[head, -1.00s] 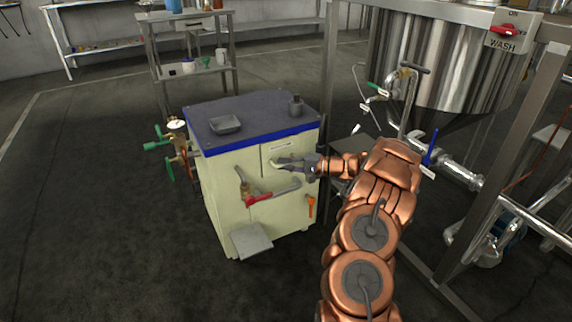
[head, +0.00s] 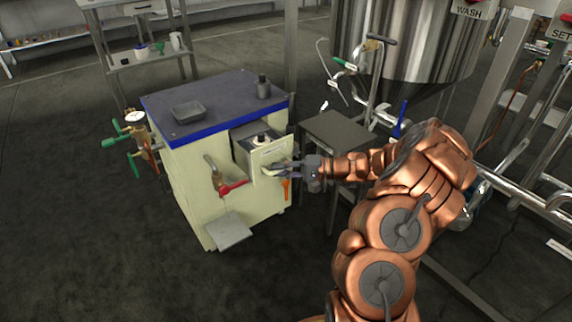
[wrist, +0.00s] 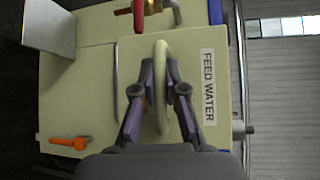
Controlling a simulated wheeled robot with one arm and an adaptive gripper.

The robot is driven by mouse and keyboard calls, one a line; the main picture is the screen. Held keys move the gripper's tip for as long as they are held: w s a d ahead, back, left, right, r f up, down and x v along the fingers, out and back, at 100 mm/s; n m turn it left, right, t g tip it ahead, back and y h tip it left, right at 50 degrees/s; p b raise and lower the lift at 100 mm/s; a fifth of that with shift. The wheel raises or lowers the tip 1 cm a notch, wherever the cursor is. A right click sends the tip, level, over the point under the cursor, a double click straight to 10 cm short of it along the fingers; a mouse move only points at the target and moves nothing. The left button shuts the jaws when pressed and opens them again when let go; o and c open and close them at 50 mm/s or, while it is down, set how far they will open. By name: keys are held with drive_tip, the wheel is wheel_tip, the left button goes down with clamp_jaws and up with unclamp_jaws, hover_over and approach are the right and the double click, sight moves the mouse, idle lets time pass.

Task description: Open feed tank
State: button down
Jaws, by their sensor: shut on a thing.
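The feed water drawer (head: 257,172) of a cream cabinet (head: 192,185) is pulled partly out. A light container top with a dark cap (head: 261,139) shows inside it. In the wrist view the drawer front (wrist: 190,120) bears the label FEED WATER (wrist: 208,88) and a pale curved handle (wrist: 161,95). My gripper (wrist: 161,62) is shut on this handle, with one finger on each side. In the head view my gripper (head: 285,166) is at the drawer front, and the handle is mostly hidden by it.
A red-handled valve (head: 233,187) is left of the drawer, and an orange lever (head: 286,188) is low on the right. A grey tray (head: 229,231) juts out at the bottom. A dark small table (head: 340,130) and steel tank (head: 400,45) stand to the right.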

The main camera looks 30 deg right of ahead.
drive_tip(key=shift+d+f, duration=0.1)
drive_tip(key=shift+d, duration=0.05)
drive_tip(key=c, duration=1.2)
unclamp_jaws()
drive_tip(key=v, duration=1.1)
drive_tip(key=shift+s+d, duration=0.2)
drive_tip(key=shift+d, duration=0.1)
